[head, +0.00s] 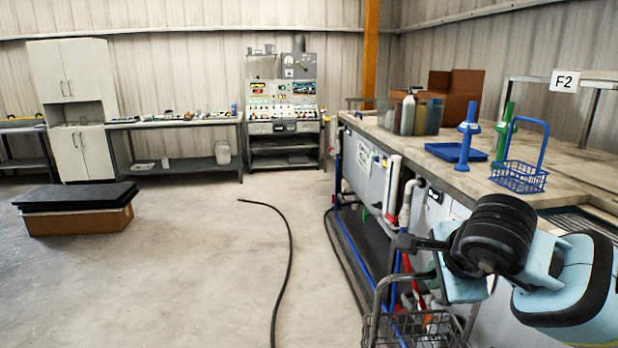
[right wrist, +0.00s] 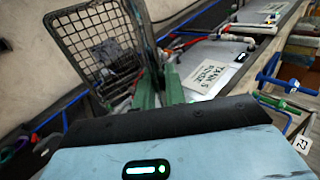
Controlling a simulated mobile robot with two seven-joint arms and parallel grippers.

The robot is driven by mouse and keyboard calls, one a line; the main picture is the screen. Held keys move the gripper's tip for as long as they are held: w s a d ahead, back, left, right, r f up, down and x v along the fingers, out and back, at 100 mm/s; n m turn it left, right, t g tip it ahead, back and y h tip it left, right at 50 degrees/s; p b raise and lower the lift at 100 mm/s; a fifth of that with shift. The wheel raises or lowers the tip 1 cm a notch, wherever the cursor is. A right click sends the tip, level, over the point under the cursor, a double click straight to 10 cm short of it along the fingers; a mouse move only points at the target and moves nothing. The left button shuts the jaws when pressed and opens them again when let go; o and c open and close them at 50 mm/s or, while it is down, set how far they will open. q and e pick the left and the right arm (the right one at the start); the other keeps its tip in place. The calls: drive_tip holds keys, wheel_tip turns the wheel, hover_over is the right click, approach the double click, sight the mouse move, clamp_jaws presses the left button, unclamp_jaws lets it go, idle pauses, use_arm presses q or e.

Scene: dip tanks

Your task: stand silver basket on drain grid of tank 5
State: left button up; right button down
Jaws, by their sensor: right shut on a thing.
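The silver basket (head: 428,328), a grey wire basket with a tall arched handle, hangs in front of the tank bench, low in the head view and cut off by its lower edge. It also shows in the right wrist view (right wrist: 88,42), tilted in the picture. My right gripper (head: 412,243) is shut on its handle; the fingers show in the right wrist view (right wrist: 152,82). A dark drain grid (head: 578,221) lies in the bench top at the right, partly hidden by my arm. A tank 5 sign (right wrist: 213,70) shows on the bench front. My left gripper is out of view.
A blue basket (head: 519,178) stands on the bench (head: 440,176), near a blue tray (head: 452,152), a blue stand (head: 468,133) and a green stand (head: 505,133). Pipes (head: 392,188) run along the bench front.

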drive_tip(key=s+f, duration=0.3)
drive_tip(key=f, duration=0.8)
drive_tip(key=shift+f, duration=0.35)
